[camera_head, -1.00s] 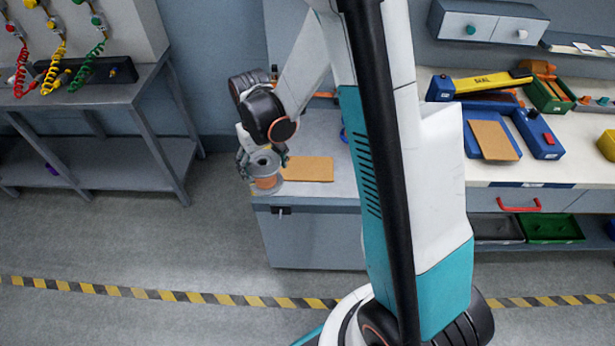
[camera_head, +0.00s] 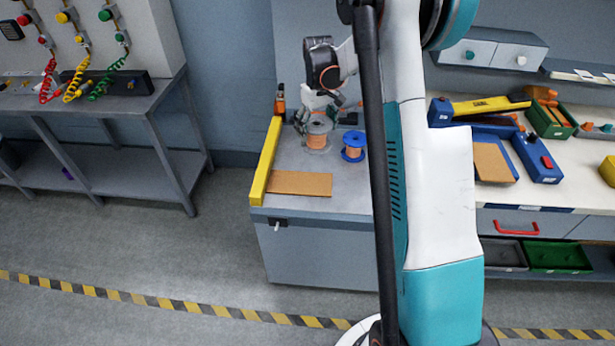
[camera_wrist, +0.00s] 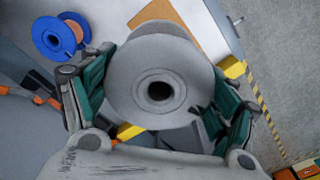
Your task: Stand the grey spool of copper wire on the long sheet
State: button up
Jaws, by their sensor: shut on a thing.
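The grey spool of copper wire (camera_head: 317,142) is upright between the fingers of my gripper (camera_head: 318,118), over the back of the cabinet top. In the wrist view its round grey flange with a dark centre hole (camera_wrist: 158,78) faces the camera, and my gripper's fingers (camera_wrist: 158,95) press on both sides. I cannot tell whether its base touches the surface. A flat brown sheet (camera_head: 300,184), longer than wide, lies at the cabinet's front edge, nearer than the spool. It shows partly at the top of the wrist view (camera_wrist: 170,12).
A blue spool of copper wire (camera_head: 353,139) stands just right of the grey one. A yellow bar (camera_head: 262,175) runs along the cabinet's left edge. Another brown sheet (camera_head: 491,162) lies on a blue item on the right bench. Bare cabinet top (camera_head: 345,182) lies right of the long sheet.

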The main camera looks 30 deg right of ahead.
notch_tip(320, 180, down, 18)
jog(key=b, duration=0.5)
jog(key=shift+f, duration=0.25)
jog(key=shift+f, duration=0.2)
jog(key=o, duration=1.8)
jog(key=shift+r, duration=0.2)
notch_tip(320, 180, up, 12)
jog(key=p, duration=0.4)
jog(key=shift+a, duration=0.1)
